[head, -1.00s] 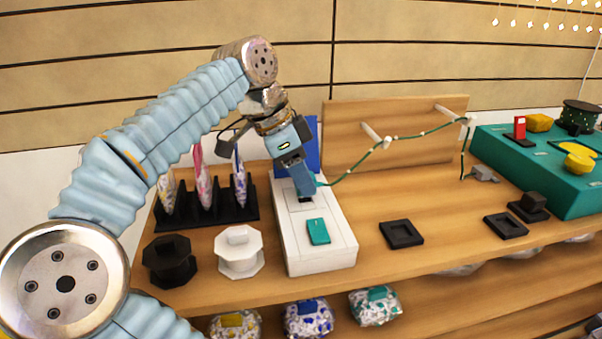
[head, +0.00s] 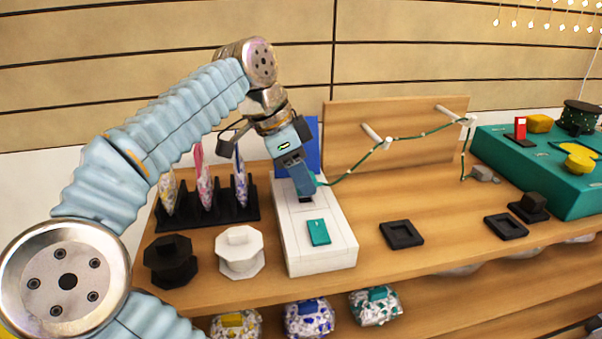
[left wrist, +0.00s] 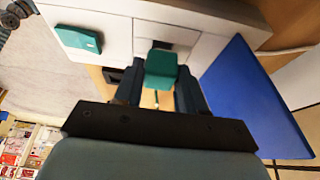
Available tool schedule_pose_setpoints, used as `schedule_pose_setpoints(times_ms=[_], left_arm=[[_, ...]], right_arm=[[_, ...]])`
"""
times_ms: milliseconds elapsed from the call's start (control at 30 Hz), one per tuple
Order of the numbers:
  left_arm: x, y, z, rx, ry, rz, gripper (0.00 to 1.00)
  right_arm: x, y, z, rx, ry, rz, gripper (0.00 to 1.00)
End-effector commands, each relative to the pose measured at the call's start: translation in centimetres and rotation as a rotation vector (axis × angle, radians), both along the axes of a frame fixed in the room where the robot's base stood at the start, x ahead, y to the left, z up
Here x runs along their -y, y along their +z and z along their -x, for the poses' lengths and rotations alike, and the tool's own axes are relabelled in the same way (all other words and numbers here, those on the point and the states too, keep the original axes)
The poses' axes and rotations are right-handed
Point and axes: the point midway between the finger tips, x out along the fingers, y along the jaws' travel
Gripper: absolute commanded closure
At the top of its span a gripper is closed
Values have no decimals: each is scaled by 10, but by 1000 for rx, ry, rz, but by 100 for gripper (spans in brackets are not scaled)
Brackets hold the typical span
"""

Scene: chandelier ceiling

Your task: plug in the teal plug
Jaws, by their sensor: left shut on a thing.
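My left gripper (head: 303,190) is shut on the teal plug, just above the white box (head: 330,255) on the table. In the left wrist view the teal plug (left wrist: 161,70) sits between the two dark fingers (left wrist: 158,95), in front of a dark slot (left wrist: 156,46) in the white box. I cannot tell whether the plug touches the slot. A teal rectangle (head: 318,232) lies on the box's near part, and it also shows in the left wrist view (left wrist: 78,40). A green cord (head: 350,170) runs from the plug over wall pegs to a grey piece (head: 484,173). My right gripper is not in view.
A blue panel (head: 312,140) stands behind the white box. A black rack (head: 225,210) with several patterned items is to its left, near black (head: 170,262) and white (head: 239,252) octagonal pieces. Black frames (head: 401,234) and a teal block (head: 560,180) are to the right.

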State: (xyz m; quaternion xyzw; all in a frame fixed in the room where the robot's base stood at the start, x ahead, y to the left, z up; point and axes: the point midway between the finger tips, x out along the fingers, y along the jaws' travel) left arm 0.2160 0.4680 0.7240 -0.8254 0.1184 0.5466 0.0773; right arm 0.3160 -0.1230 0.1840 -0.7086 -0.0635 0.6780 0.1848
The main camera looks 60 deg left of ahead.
Motion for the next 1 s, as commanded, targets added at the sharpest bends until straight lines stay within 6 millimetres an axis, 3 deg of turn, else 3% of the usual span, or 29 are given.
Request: schedule_pose_setpoints(times_ms=[1000], left_arm=[[0, -10, 0, 0, 0, 0, 89]], right_arm=[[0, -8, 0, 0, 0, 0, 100]])
